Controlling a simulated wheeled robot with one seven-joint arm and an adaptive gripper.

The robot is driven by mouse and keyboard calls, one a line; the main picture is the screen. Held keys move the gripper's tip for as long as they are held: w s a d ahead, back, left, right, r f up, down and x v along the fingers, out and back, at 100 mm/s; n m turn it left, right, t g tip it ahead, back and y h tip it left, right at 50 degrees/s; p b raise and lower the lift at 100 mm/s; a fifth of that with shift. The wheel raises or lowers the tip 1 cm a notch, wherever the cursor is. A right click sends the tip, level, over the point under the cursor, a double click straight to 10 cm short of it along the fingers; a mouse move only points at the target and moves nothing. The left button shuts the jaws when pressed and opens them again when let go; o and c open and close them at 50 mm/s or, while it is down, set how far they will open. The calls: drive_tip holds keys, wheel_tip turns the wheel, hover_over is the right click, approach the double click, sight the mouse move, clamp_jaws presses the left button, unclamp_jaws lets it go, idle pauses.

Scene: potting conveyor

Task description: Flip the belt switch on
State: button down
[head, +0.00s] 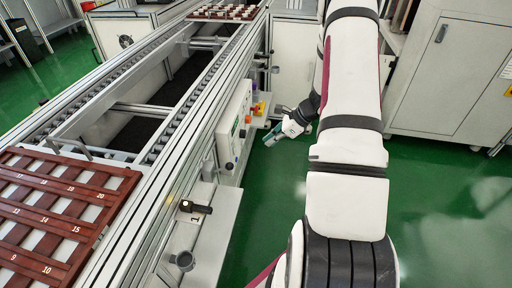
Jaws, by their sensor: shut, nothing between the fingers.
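A white control box (236,122) is fixed to the side of the conveyor frame. It carries small coloured knobs and a yellow part (258,108) at its far end. I cannot tell which small part is the belt switch or how it is set. My gripper (270,140) is shut and empty, just right of the box and apart from it. Its fingertips point down and to the left.
The conveyor (150,140) runs from front left to back. A brown numbered tray (60,215) lies on its near end and another tray (224,12) at its far end. A black-and-yellow device (195,207) sits on the near side rail. Grey cabinets (455,75) stand right; green floor (265,190) is clear.

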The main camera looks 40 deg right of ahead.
sight(235, 149)
drive_tip(key=w+r+b+x, duration=0.1)
drive_tip(key=x, duration=0.5)
drive_tip(key=a+b+x, duration=0.1)
drive_tip(key=x, duration=0.5)
drive_tip(key=shift+w+a+r+b, duration=0.25)
drive_tip(key=shift+w+r+b, duration=0.05)
drive_tip(key=shift+w, duration=0.15)
drive_tip(key=shift+w, duration=0.1)
drive_tip(key=shift+w+a+f+b, duration=0.15)
drive_tip(key=shift+a+b, duration=0.05)
drive_tip(key=shift+b, duration=0.1)
